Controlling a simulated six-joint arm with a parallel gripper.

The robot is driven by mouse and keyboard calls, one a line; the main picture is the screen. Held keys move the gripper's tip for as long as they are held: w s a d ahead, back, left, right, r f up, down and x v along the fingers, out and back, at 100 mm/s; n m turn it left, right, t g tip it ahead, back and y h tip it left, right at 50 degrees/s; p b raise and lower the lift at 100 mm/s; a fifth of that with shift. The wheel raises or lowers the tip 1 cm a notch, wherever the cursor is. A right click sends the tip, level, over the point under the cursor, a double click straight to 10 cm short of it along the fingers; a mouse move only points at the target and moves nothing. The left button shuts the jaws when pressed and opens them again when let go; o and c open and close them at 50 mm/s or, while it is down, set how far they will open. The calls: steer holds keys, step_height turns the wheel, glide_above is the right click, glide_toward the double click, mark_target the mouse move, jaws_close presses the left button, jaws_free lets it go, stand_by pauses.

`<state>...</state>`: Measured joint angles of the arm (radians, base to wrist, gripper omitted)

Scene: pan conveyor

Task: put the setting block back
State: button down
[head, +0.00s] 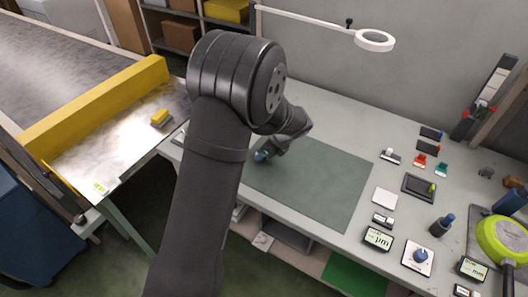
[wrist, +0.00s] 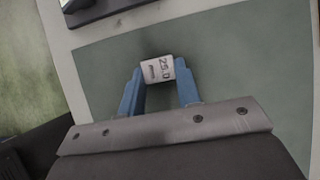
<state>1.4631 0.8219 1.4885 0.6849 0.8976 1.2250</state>
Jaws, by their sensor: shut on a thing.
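The setting block (wrist: 158,69) is a small pale block marked "25.0" in the wrist view. My gripper (wrist: 160,78) has its two blue fingers shut on it, one on each side. The block is over the grey-green mat (wrist: 225,60); I cannot tell whether it touches it. In the head view my gripper (head: 262,156) is at the left part of the mat (head: 325,185), and the block is hidden or too small to make out there.
A black tray (head: 410,184), a white square plate (head: 385,197), and several small gauges and displays stand right of the mat. A magnifier lamp (head: 374,40) hangs behind. A yellow rail (head: 95,108) and metal plate (head: 110,152) are at left. Most of the mat is clear.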

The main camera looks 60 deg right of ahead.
steer(key=c, duration=1.1)
jaws_free()
steer(key=shift+f, duration=0.1)
steer(key=shift+o, duration=0.2)
steer(key=v, duration=1.2)
steer(key=shift+r, duration=0.2)
steer(key=shift+f, duration=0.1)
steer(key=x, duration=1.2)
steer(key=shift+w+f, duration=0.15)
steer(key=shift+f, duration=0.1)
step_height(320, 180, up, 3)
steer(key=shift+r, duration=0.75)
